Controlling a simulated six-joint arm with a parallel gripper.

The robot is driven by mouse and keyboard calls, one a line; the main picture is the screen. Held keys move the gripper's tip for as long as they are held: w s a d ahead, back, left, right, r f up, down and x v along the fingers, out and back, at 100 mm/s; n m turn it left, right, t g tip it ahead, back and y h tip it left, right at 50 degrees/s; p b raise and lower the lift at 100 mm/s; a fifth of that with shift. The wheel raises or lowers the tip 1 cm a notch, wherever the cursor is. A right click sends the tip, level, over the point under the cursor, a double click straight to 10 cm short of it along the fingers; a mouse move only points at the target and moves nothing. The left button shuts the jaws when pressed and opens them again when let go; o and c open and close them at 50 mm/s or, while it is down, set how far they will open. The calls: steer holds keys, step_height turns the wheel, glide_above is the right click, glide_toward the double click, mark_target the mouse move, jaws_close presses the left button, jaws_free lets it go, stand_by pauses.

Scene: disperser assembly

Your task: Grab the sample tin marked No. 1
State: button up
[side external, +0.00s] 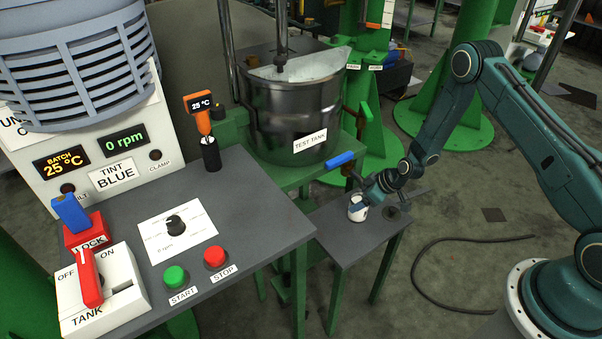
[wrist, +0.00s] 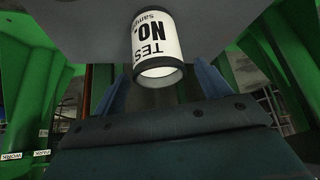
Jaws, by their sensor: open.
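A small white tin with dark rims (side external: 355,215) stands upright on a small grey side table (side external: 345,245). In the wrist view the tin (wrist: 157,45) appears upside down, with "TEST", "Sample" and "NO." readable on its label; no number shows. My gripper (side external: 362,200) is low at the tin, reaching in from the right. Its blue fingers are open and show on either side below the tin in the wrist view (wrist: 160,88). One finger seems to cross in front of the tin in the side view. I cannot tell whether the fingers touch it.
A steel test tank (side external: 290,120) stands behind, with a blue-handled valve (side external: 340,160) close to my gripper. The control desk (side external: 240,215) with start and stop buttons is at the left. A black hose (side external: 420,285) lies on the floor. The front of the side table is bare.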

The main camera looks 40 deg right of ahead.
mark_target(364, 189)
jaws_close()
stand_by(0.4)
steer(key=shift+r, duration=0.35)
steer(key=shift+r, duration=1.4)
steer(key=s+d, duration=0.3)
steer(key=s, duration=0.5)
steer(key=s+d, duration=0.3)
steer(key=s, duration=0.5)
steer(key=shift+d, duration=0.4)
steer(key=shift+s, duration=0.3)
stand_by(0.6)
